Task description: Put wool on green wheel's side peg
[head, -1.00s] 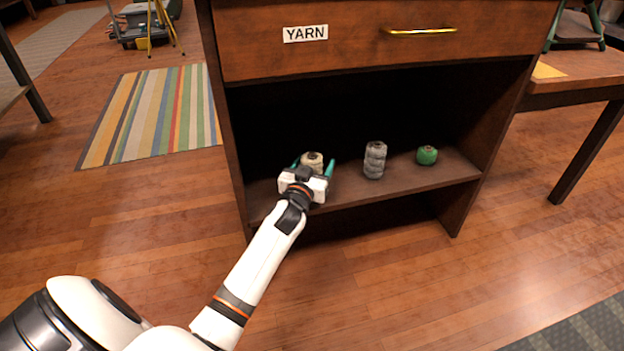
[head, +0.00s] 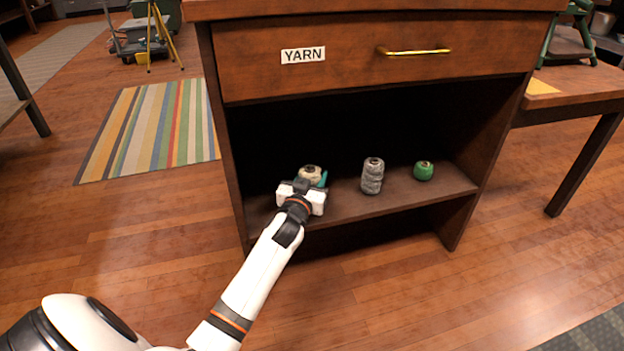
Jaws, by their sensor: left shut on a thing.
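A cream wool spool (head: 310,173) stands on the cabinet's open shelf at the left, its lower part hidden behind my gripper. My left gripper (head: 313,180) is at this spool, with its teal fingers shut on it. A grey wool spool (head: 372,176) stands upright in the middle of the shelf, and a small green one (head: 423,171) stands at the right. The green wheel and its side peg cannot be made out. My right gripper is out of view.
The dark wooden cabinet has a drawer (head: 345,62) above the shelf (head: 400,192), labelled YARN, with a brass handle (head: 414,52). Its side walls bound the shelf. A wooden table (head: 570,97) stands at the right. A striped rug (head: 150,130) lies on the floor at left.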

